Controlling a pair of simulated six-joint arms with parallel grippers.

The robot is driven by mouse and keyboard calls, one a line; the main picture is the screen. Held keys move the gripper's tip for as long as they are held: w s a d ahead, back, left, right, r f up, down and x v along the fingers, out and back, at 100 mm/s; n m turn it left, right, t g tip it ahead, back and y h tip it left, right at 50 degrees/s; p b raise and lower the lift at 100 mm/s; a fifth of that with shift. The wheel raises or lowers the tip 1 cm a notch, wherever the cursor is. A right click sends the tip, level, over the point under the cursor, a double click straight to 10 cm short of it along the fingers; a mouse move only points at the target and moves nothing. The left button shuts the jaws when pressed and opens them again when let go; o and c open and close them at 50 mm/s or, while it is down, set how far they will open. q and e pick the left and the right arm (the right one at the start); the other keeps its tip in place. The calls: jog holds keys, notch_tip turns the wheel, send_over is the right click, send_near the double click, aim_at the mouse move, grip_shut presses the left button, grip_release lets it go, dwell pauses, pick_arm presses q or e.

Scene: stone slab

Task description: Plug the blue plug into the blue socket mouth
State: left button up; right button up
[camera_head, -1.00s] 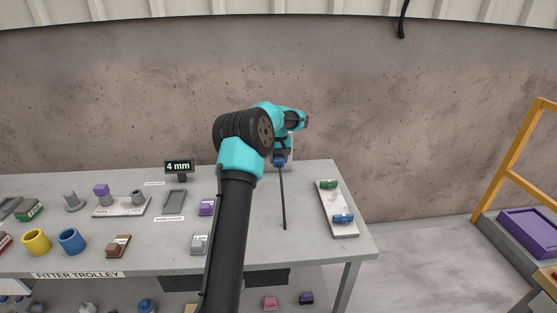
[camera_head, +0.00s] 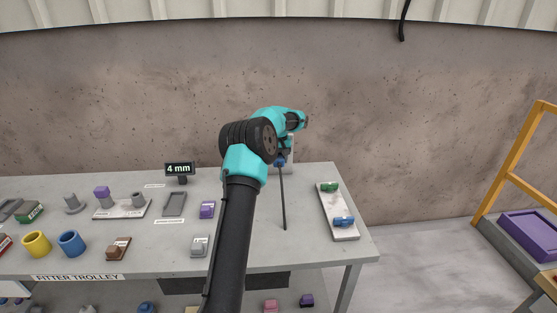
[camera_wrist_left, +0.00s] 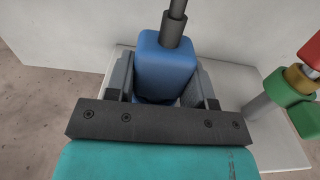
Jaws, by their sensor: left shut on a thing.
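My left arm reaches over the table to its back edge. The blue plug (camera_head: 281,162) shows there below my left gripper, with a dark cable running from it toward the front. In the left wrist view my left gripper (camera_wrist_left: 165,92) is shut on the blue plug (camera_wrist_left: 165,62), with a grey finger on each side. The plug's dark cable leaves its top end in that picture. A pale panel and plate (camera_wrist_left: 237,80) lie behind it. A blue piece (camera_head: 343,221) sits on the white board at the right. I cannot tell which part is the blue socket mouth. My right gripper is not in view.
The white board (camera_head: 337,207) also carries a green piece (camera_head: 329,187). Red, amber and green parts (camera_wrist_left: 300,85) stand close on the right in the wrist view. Cups, blocks and trays crowd the table's left half. A concrete wall (camera_head: 400,120) stands behind.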

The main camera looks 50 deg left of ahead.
pick_arm(q)
jog(key=shift+a, duration=0.1)
jog(key=o, duration=1)
jog(key=shift+o, duration=0.2)
jog(key=shift+r, duration=0.1)
notch_tip(320, 180, up, 17)
jog(key=shift+r, duration=0.15)
dwell(0.5)
